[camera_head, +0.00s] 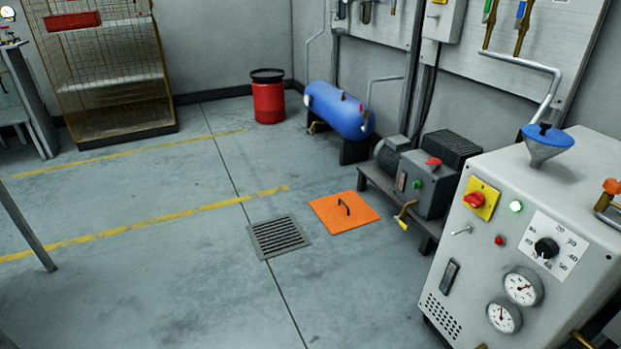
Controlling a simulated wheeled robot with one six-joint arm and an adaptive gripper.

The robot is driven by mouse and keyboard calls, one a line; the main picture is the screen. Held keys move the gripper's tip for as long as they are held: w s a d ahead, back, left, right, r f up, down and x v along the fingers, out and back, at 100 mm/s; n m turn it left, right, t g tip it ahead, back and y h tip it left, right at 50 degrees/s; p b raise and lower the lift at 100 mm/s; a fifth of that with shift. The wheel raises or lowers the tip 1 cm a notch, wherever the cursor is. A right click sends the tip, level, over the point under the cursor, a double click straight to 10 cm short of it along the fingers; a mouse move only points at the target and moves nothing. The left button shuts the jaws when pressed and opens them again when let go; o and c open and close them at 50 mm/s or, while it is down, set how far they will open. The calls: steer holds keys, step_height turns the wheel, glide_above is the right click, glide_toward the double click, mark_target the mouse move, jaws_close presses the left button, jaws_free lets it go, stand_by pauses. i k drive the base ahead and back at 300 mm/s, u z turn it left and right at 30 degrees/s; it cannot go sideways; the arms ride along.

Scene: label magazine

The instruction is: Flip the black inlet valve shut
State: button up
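I cannot make out a black-handled inlet valve for certain. On the back wall panel, small valves (366,12) are cut off by the top edge, and their handle colours are hard to tell. On the right wall panel, a green-handled valve (489,12) and a blue-handled valve (522,14) hang on brass bodies. An orange-handled valve (610,190) sits at the right edge by the grey machine. A yellow-handled valve (405,214) is low by the motor unit. My gripper is not in view.
The grey control cabinet (480,260) with gauges and a black dial (546,248) fills the right. A blue tank (338,108), red bin (268,98) and wire cage (105,75) stand behind. Floor around the drain grate (278,237) and orange hatch (335,222) is clear.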

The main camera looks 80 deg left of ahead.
mark_target(519, 138)
steer(key=u, duration=2.35)
steer(key=i, duration=1.2)
steer(key=z, duration=0.75)
steer(key=k, duration=0.65)
steer(key=u, duration=0.2)
steer(key=i, duration=0.25)
steer(key=u, duration=0.3)
